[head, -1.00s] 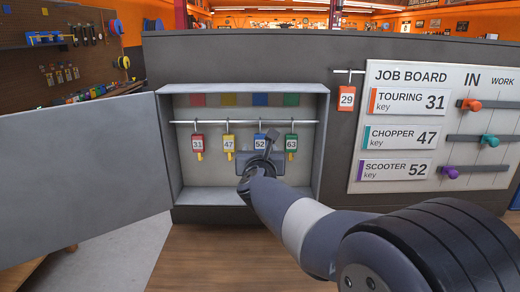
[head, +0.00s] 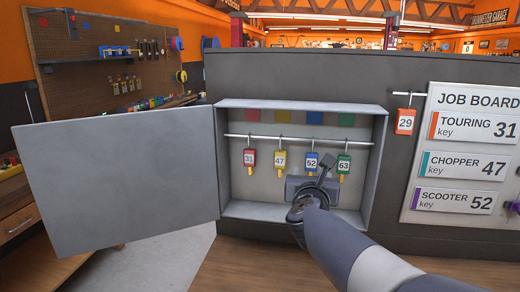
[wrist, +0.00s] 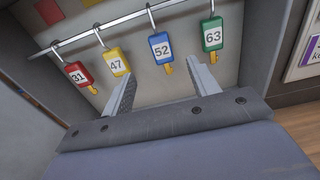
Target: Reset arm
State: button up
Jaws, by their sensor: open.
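My gripper (wrist: 160,88) is open and empty in the wrist view, its two fingers apart and pointing at the key cabinet. In the head view my gripper (head: 322,172) is in front of the open cabinet (head: 232,210), below the blue tag. On the cabinet's rail hang a red tag 31 (head: 249,158), a yellow tag 47 (head: 279,160), a blue tag 52 (head: 311,161) and a green tag 63 (head: 343,163), each on a hook. In the wrist view the blue tag (wrist: 161,48) shows between the fingertips, apart from them.
The cabinet door (head: 120,180) stands wide open to the left. An orange tag 29 (head: 405,122) hangs on a peg right of the cabinet. The job board (head: 470,150) is at the far right, with sliders partly out of view. A pegboard and workbench stand back left.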

aim_at(312, 158)
jog(key=p+x, duration=0.2)
jog(key=x, duration=0.8)
jog(key=shift+s+r+p, duration=0.1)
jog(key=shift+r+p, duration=0.4)
jog(key=shift+p, duration=0.05)
jog(key=shift+f, duration=0.1)
